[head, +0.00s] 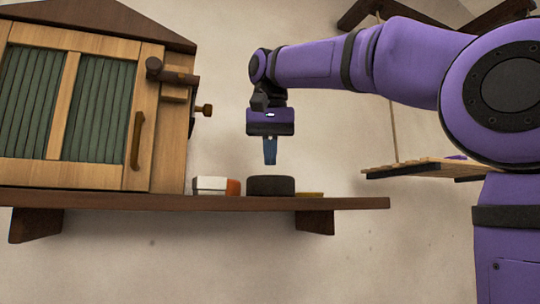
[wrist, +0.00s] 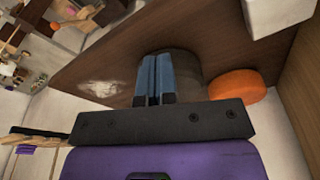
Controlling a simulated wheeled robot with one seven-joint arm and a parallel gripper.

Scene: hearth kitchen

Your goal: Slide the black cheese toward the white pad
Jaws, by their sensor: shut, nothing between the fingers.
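The black cheese (head: 270,186) is a dark, low round block on the brown wall shelf. In the wrist view the cheese (wrist: 188,68) is partly hidden behind my fingers. A thin flat yellowish piece (head: 310,194) lies just right of it; in the wrist view a whitish patch (wrist: 100,88) lies on the shelf on the opposite side from the orange piece, probably this same pad. My gripper (head: 270,161) points down with its blue fingers together and empty. In the head view its tips are a little above the cheese top; the depth between them is unclear.
An orange round piece (wrist: 237,85) is close beside the cheese, with a white block (head: 210,185) to its left. A wooden cabinet (head: 85,105) fills the shelf's left part. The shelf (head: 350,203) is bare toward its right end. A slatted wooden shelf (head: 420,169) is farther right.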

